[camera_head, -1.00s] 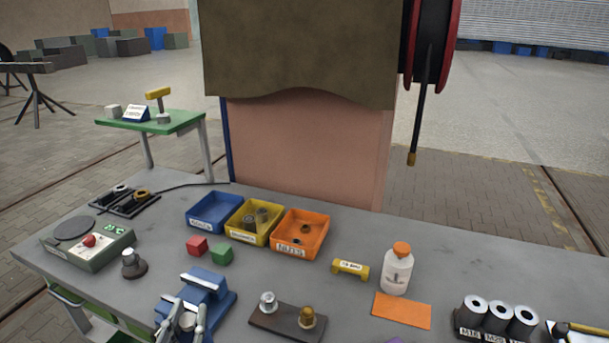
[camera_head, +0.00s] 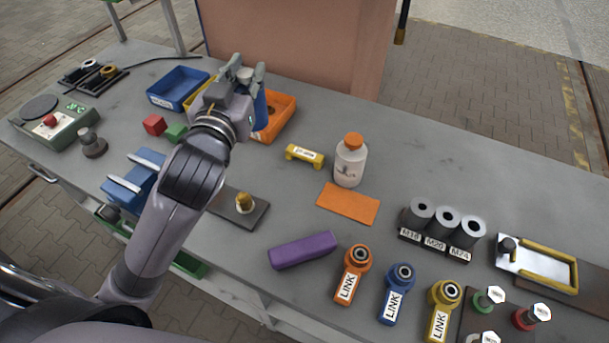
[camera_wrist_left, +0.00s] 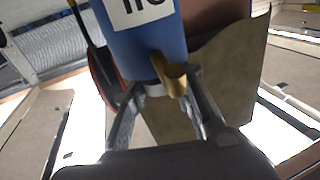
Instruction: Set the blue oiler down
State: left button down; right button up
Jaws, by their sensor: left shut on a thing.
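My left gripper (camera_head: 245,78) reaches in from the left and is raised over the row of bins. It is shut on the blue oiler (camera_head: 260,106), which is mostly hidden behind the gripper and arm in the head view. In the left wrist view the oiler (camera_wrist_left: 145,38) shows as a blue body with a white label and a brass-coloured piece, between the fingers (camera_wrist_left: 165,105). The label is upside down in that view. I cannot tell how far above the bench the oiler is. My right gripper is not in view.
The blue bin (camera_head: 176,88) and orange bin (camera_head: 284,113) stand by the gripper. A white bottle (camera_head: 350,165) with an orange cap stands behind an orange mat (camera_head: 348,203).

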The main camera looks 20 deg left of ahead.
pick_arm(q)
jog(key=shift+w+d+r, duration=0.1)
jog(key=shift+w+d, duration=0.1)
jog(key=shift+d, duration=0.05)
notch_tip(320, 180, down, 4)
jog(key=b, duration=0.4)
jog(key=shift+a, duration=0.1)
notch_tip(320, 180, down, 16)
jog(key=b, duration=0.2)
jog(key=shift+r, duration=0.15)
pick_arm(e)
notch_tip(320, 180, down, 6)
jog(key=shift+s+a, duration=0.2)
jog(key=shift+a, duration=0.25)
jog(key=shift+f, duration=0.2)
pick_arm(q)
jog(key=shift+f+b, duration=0.65)
jog(key=shift+b, duration=0.05)
jog(key=c, duration=1.4)
grip_release()
jog(key=shift+s, duration=0.1)
jog(key=shift+o, duration=0.2)
jog(key=shift+f, duration=0.1)
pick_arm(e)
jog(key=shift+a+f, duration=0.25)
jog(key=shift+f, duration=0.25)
